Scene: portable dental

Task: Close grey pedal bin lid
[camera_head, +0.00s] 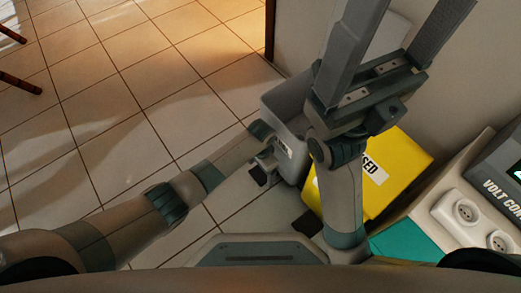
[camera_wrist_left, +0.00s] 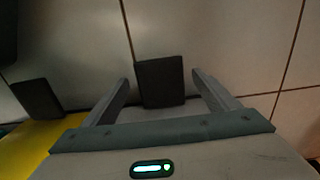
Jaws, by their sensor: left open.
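The grey pedal bin (camera_head: 290,102) stands against the wall in the head view, with a white label on its front. My right gripper hides part of its top, and I cannot tell the lid's angle. Its black pedal (camera_head: 258,177) sits low at the front. My left gripper (camera_head: 266,163) is open and low by the bin's front, near the pedal. In the left wrist view the black pedal (camera_wrist_left: 160,82) shows between the open fingers, with no visible grip on it. My right gripper (camera_head: 400,35) is raised in front of the wall, fingers wide apart and empty, tips near or past the top edge.
A yellow bin (camera_head: 408,160) with a partly hidden label stands right of the grey bin. Its black pedal (camera_head: 305,222) is in front; a similar pedal shows in the wrist view (camera_wrist_left: 38,98). A socket panel (camera_head: 462,208) is at the right.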

